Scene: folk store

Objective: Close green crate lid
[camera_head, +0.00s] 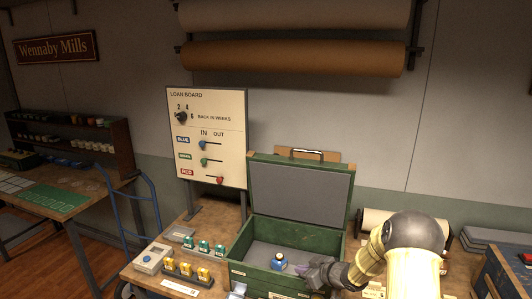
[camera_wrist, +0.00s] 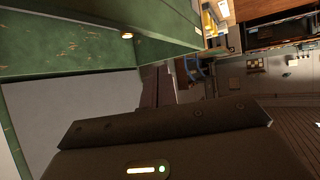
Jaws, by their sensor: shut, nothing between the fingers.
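The green crate (camera_head: 337,238) stands on the workbench with its lid (camera_head: 300,190) raised upright at the back, grey lining facing me and a handle on top. Inside the crate a small blue-and-white item (camera_head: 279,261) rests on the grey floor. My gripper (camera_head: 303,269) is at the crate's front right, over or beside its opening; the exact gap is not clear. It looks shut and empty. In the wrist view a green crate panel (camera_wrist: 80,40) and grey lining (camera_wrist: 75,110) fill the left side, with my dark gripper body below.
Left of the crate are green blocks (camera_head: 204,246), yellow blocks (camera_head: 187,269) and a grey box with a blue button (camera_head: 150,259). The loan board (camera_head: 208,130) stands behind them. A cream roll (camera_head: 377,220) lies at the right. Blue trolley rails (camera_head: 145,190) are farther left.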

